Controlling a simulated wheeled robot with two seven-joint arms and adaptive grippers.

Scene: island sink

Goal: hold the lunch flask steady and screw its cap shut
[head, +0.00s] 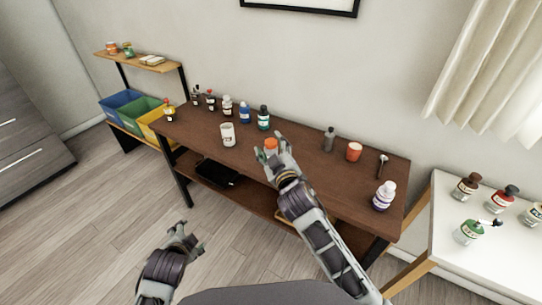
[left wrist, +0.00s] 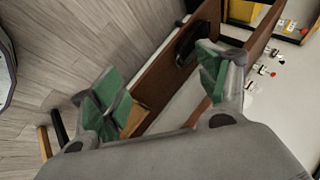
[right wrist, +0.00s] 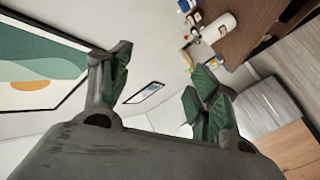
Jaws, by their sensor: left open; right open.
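A white cylinder with a dark label (head: 228,134), which may be the lunch flask, stands upright on the brown table. A white cylinder also shows at the top of the right wrist view (right wrist: 218,28). A small orange thing (head: 270,145), perhaps the cap, shows at my right gripper (head: 274,147); the fingers partly hide it, and I cannot tell whether they touch it. That gripper is open, right of the white cylinder. My left gripper (head: 184,234) is open and empty, low in front of the table, apart from everything on it.
Several bottles, including a blue one (head: 245,113) and a teal one (head: 263,119), stand along the table's back edge. A red cup-like thing (head: 353,152) and a white bottle (head: 384,198) are at the right. A black tray (head: 217,174) lies on the lower shelf.

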